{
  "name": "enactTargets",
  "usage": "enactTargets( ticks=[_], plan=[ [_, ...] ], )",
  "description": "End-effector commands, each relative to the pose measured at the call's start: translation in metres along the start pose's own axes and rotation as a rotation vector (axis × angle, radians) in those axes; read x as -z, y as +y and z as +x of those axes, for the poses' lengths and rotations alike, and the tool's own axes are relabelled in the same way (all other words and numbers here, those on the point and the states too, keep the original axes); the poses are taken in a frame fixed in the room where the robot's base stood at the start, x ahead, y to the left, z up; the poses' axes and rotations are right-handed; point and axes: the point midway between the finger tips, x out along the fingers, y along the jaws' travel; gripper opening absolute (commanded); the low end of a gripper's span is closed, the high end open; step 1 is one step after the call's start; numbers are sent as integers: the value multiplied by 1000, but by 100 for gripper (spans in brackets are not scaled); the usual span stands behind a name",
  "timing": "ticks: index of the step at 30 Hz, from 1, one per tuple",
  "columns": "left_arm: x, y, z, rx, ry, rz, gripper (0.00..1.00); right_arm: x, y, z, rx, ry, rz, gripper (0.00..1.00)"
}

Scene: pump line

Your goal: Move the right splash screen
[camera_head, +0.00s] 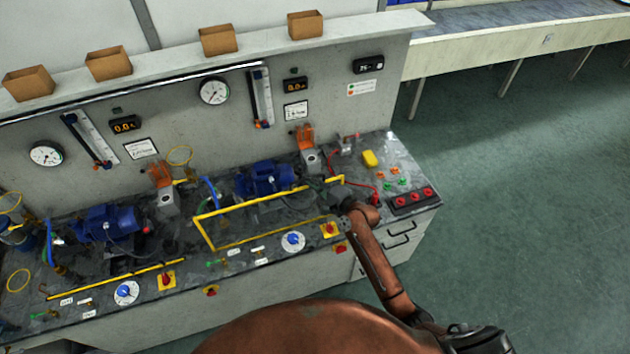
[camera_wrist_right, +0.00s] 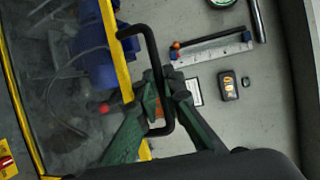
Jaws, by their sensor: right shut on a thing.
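The right splash screen (camera_head: 250,203) is a clear panel in a yellow frame. It stands tilted in front of the right blue pump (camera_head: 268,178) in the head view. In the right wrist view its yellow frame (camera_wrist_right: 113,40) crosses the left side, with a black handle (camera_wrist_right: 153,55) on it. My right gripper (camera_wrist_right: 158,88) is shut on this handle, its green fingers either side of the bar. In the head view the right gripper (camera_head: 336,205) is small and dark at the screen's right end. My left gripper is out of view.
A left blue pump (camera_head: 108,220) has a yellow bar (camera_head: 115,280) in front of it. Dials and red switches line the bench front. Gauges hang on the back panel. Open floor lies right.

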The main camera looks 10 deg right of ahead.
Motion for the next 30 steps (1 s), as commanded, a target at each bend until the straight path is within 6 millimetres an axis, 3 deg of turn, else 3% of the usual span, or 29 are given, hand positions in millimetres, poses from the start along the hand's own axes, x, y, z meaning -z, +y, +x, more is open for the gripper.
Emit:
enactTargets(
  ticks=[6,7,15,24,30],
  plan=[
    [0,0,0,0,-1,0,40,1,-6,0,12,3,-3,0],
    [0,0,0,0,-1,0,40,1,-7,0,13,3,-3,8],
    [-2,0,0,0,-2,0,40,1,-6,0,11,2,-3,26],
    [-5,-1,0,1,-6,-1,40,1,-3,-3,7,2,-2,26],
    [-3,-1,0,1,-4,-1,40,1,-2,-30,7,3,-3,26]
  ],
)
